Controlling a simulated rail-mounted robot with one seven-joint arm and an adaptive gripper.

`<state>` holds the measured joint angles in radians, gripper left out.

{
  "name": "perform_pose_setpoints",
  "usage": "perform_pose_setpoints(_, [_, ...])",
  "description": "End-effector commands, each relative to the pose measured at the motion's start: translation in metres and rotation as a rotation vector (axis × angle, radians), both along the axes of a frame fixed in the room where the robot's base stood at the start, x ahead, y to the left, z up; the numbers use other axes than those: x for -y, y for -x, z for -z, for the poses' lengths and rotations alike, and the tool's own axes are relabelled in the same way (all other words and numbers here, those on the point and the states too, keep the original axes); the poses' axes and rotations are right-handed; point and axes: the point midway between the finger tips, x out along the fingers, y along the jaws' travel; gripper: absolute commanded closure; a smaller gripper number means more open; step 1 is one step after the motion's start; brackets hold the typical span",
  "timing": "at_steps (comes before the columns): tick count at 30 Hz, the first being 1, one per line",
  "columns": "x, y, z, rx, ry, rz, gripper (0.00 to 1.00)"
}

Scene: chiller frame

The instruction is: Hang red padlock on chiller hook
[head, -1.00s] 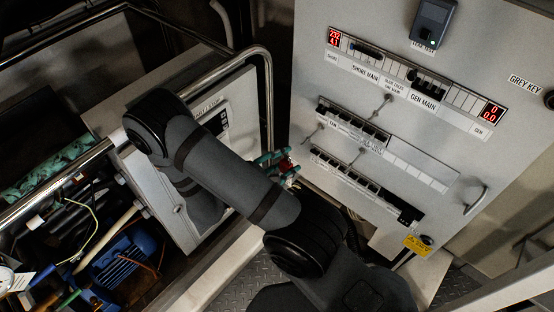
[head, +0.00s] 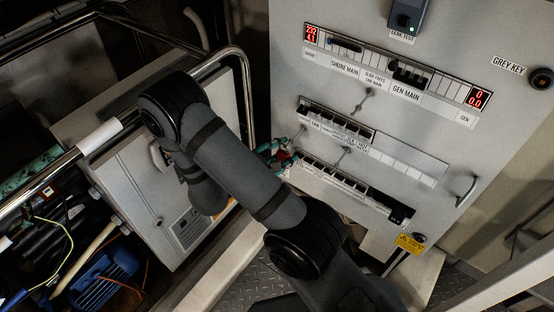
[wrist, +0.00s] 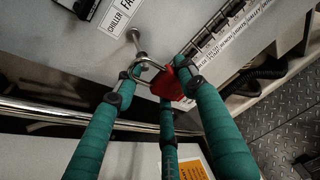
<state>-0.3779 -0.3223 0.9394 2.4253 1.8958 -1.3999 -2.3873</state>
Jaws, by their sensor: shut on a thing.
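The red padlock (wrist: 172,84) is held between the teal fingertips of my gripper (wrist: 158,80), with its silver shackle (wrist: 149,70) pointing up and left in the wrist view. The metal chiller hook (wrist: 136,42) sticks out of the panel beneath the "CHILLER FA…" label. Its lower end overlaps the shackle in the picture; I cannot tell whether it passes through the loop. In the head view my gripper (head: 272,152) is partly hidden behind my forearm, and the padlock (head: 284,158) is a small red patch just below and left of the hook (head: 299,132).
The grey switch panel (head: 450,130) carries rows of breakers, two other hooks (head: 366,98) and a handle (head: 467,191). A metal rail (head: 243,90) and a grey box (head: 140,190) stand close left of my gripper. Diamond-plate floor (wrist: 285,125) lies below.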

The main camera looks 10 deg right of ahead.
Motion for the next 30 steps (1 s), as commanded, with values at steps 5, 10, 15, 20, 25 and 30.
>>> perform_pose_setpoints(5, [0.009, -0.007, 0.003, 0.001, -0.001, 0.0, 0.92])
perform_pose_setpoints(10, [0.015, -0.012, 0.005, -0.002, 0.004, 0.0, 0.92])
perform_pose_setpoints(15, [0.018, -0.015, 0.008, -0.001, 0.003, -0.001, 0.92])
perform_pose_setpoints(20, [0.019, -0.016, 0.01, 0.0, 0.002, -0.002, 0.92])
perform_pose_setpoints(25, [0.019, -0.016, 0.011, 0.0, 0.001, -0.001, 0.92])
perform_pose_setpoints(30, [0.019, -0.016, 0.011, 0.0, 0.001, -0.001, 0.92])
